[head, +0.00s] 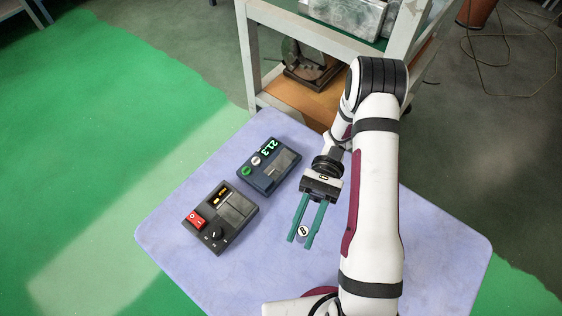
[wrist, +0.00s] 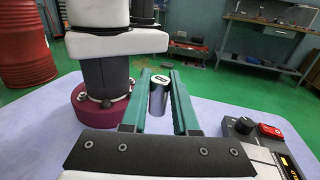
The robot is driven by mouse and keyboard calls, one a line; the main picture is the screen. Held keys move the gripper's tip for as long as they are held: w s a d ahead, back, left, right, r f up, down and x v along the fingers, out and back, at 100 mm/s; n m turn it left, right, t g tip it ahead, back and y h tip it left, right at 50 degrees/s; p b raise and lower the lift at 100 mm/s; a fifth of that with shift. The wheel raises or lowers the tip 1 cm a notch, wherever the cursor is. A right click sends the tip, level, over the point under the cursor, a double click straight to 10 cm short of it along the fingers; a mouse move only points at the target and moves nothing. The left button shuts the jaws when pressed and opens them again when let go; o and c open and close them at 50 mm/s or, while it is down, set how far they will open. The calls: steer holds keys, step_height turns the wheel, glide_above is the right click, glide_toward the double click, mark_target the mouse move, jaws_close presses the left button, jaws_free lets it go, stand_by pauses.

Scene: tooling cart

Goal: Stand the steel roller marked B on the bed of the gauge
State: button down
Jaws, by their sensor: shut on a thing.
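My gripper (head: 303,238) has two long teal fingers and is shut on a steel roller (head: 303,232). The roller is a short upright cylinder with a white top bearing a dark mark that looks like B. The wrist view shows it between the fingertips (wrist: 160,80), its shiny side (wrist: 158,100) facing me. I cannot tell whether its foot touches the table. A dark blue device (head: 256,182) with a green 21.3 readout looks like the gauge. Its grey metal bed (head: 283,162) is bare. The gripper is in front of it and to the right.
A dark grey device (head: 208,242) with a red switch, a knob and an amber readout stands left of the gripper, nearer than the gauge. Both stand on the pale blue tabletop (head: 420,220). A shelved cart (head: 250,60) stands behind.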

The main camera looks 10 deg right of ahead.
steer(key=w+d+r+m+t+y, duration=0.1)
steer(key=w+d+m+t+y, duration=0.35)
steer(key=w+m+t, duration=0.35)
steer(key=w+d+r+m+t+y, duration=0.2)
steer(key=w+d+m+t+y, duration=0.25)
steer(key=w+t, duration=0.5)
glide_above(281, 163)
steer(key=shift+m, duration=0.35)
steer(key=f, duration=0.6)
steer(key=shift+s+d+f, duration=0.2)
steer(key=shift+d+f, duration=0.1)
steer(key=shift+f, duration=0.05)
steer(key=shift+w+a+f, duration=0.1)
steer(key=shift+a+f, duration=0.05)
steer(key=shift+f, duration=0.95)
steer(key=shift+w+a+f, duration=0.1)
steer(key=shift+a+f, duration=0.05)
steer(key=shift+f, duration=0.95)
steer(key=shift+f, duration=0.1)
steer(key=c, duration=0.7)
jaws_free()
